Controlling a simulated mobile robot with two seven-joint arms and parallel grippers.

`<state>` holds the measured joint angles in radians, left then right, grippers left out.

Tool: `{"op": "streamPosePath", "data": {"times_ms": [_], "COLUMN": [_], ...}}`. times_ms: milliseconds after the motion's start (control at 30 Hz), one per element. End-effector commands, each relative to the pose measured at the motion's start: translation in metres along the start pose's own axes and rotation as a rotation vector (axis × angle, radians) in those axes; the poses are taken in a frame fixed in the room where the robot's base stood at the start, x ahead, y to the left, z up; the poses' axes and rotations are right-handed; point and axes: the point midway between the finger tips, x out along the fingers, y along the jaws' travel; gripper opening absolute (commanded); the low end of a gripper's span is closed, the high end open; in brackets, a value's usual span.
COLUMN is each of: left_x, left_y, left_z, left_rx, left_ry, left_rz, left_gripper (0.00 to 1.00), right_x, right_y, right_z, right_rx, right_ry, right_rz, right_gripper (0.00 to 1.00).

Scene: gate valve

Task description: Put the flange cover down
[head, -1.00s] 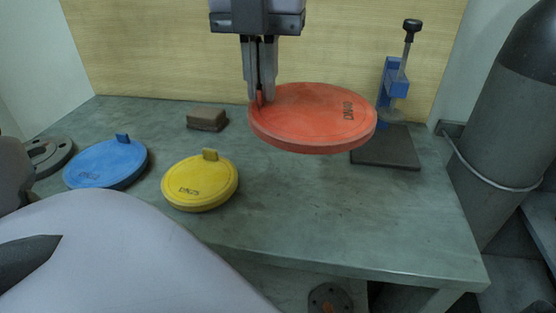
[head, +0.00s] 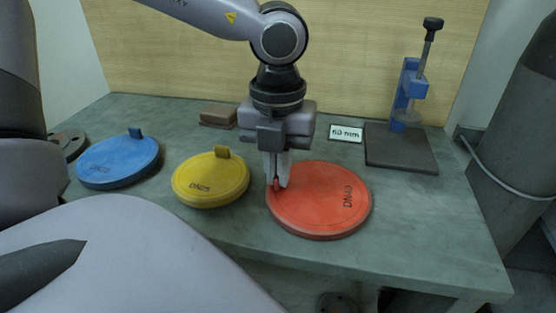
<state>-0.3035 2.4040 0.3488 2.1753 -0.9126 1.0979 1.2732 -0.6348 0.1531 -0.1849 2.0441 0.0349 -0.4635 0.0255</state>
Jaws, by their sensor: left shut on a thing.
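The red flange cover (head: 325,205), a round disc marked with dark lettering, lies flat at the height of the bench top, right of the yellow cover. My left gripper (head: 277,184) points down at its left rim and is shut on its tab, which is mostly hidden between the fingers. Whether the disc's underside fully touches the bench cannot be told. A yellow cover (head: 208,182) and a blue cover (head: 117,165) lie to the left, each with an upright tab. My right gripper is not in view.
The green bench (head: 425,230) has free room right of the red cover. A label reading 50 mm or 60 mm (head: 346,134) lies behind it. A blue clamp stand (head: 407,100) is at back right, a brown block (head: 217,114) behind, and a grey cylinder (head: 520,150) beyond the right edge.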

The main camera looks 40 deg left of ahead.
Motion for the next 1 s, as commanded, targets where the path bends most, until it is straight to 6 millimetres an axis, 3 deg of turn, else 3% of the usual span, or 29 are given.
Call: {"op": "streamPosePath", "data": {"times_ms": [300, 333, 400, 800, 1000], "left_x": [0.004, 0.003, 0.002, -0.003, -0.041], "left_y": [0.000, 0.000, 0.000, 0.000, 0.000], "left_z": [0.000, 0.000, 0.000, 0.000, 0.001], "left_rx": [0.000, 0.000, 0.000, 0.000, -0.001], "left_ry": [0.000, 0.000, 0.000, 0.001, -0.006], "left_rz": [0.001, 0.001, 0.001, 0.001, -0.001], "left_gripper": [0.00, 0.17, 0.33, 0.33, 0.33], "right_x": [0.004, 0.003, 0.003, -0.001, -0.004], "right_y": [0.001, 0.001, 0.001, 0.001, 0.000], "right_z": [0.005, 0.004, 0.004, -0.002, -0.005], "right_rx": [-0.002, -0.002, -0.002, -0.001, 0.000], "right_ry": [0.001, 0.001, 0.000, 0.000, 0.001], "right_rz": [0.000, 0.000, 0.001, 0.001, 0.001], "right_gripper": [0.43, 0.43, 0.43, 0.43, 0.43]}}
